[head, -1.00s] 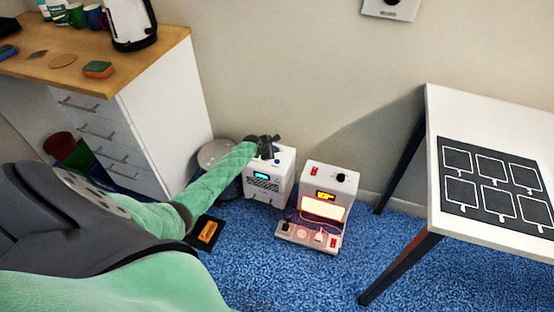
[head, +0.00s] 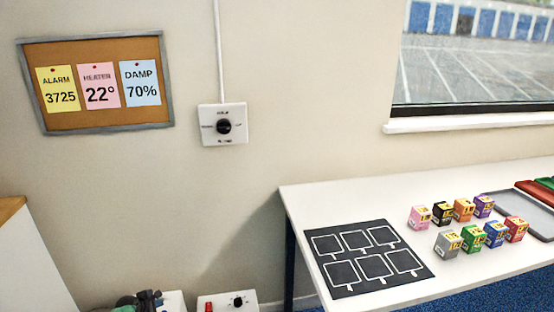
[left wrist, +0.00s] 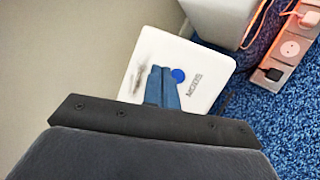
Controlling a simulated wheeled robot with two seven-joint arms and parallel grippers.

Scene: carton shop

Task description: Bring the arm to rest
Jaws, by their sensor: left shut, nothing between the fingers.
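My left gripper (head: 148,299) shows at the bottom edge of the head view, low by the wall. In the left wrist view its fingers (left wrist: 162,88) are together with nothing between them. They are over the top of a white box-shaped appliance (left wrist: 205,78) with a blue button. I cannot tell whether they touch it. Most of my left arm is below the head view. My right gripper is in no view.
A power strip (left wrist: 290,50) lies on the blue carpet. A white table (head: 300,200) holds a black mat (head: 350,262) and several small coloured boxes (head: 474,238). A wall dial (head: 223,125) and noticeboard (head: 96,115) hang above.

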